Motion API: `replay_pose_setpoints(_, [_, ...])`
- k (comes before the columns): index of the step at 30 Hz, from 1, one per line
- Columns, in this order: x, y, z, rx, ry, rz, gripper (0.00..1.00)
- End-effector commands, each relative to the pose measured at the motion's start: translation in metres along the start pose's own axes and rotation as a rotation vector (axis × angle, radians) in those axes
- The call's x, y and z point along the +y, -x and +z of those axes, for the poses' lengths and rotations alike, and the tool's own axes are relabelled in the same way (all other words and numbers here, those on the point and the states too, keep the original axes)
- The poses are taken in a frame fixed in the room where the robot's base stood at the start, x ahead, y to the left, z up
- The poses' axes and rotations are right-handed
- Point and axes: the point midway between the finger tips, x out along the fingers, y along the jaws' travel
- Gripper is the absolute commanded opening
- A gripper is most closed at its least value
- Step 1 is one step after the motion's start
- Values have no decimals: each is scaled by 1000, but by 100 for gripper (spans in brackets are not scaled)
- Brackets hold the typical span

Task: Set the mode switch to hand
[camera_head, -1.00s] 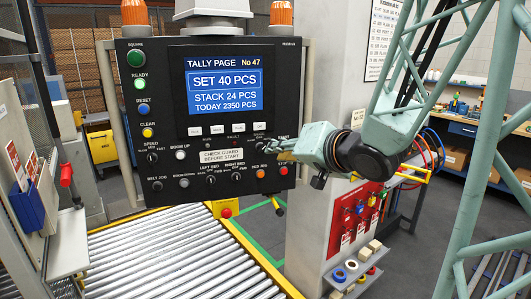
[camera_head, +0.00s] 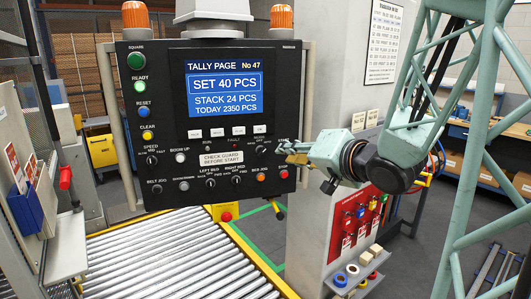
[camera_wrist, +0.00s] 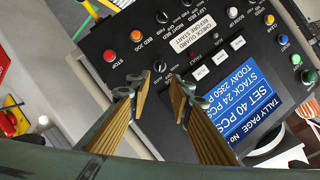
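The black control panel (camera_head: 166,103) faces me in the head view. A small dark rotary knob (camera_head: 261,150), apparently the mode switch, sits on its right side below the screen. The knob also shows in the wrist view (camera_wrist: 159,66), just beyond my fingertips. Its lettering and pointer position are too small to read. My gripper (camera_head: 284,150) is to the right of the knob in the head view. In the wrist view my gripper (camera_wrist: 163,82) has its two fingers apart with nothing between them; I cannot tell whether a tip touches the knob.
A red button (camera_wrist: 109,54) and an orange button (camera_wrist: 136,32) lie close to the fingers in the wrist view. The guard label (camera_head: 222,159) is left of the gripper. A roller conveyor (camera_head: 180,255) runs below the panel. My arm passes close to a grey pillar (camera_head: 308,225).

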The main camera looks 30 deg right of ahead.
Motion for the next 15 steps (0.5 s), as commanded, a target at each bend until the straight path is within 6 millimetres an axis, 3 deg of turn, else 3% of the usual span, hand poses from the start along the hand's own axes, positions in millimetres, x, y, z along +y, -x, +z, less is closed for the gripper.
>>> replay_pose_setpoints(15, [-2,-20,-1,-1,-1,-1,20])
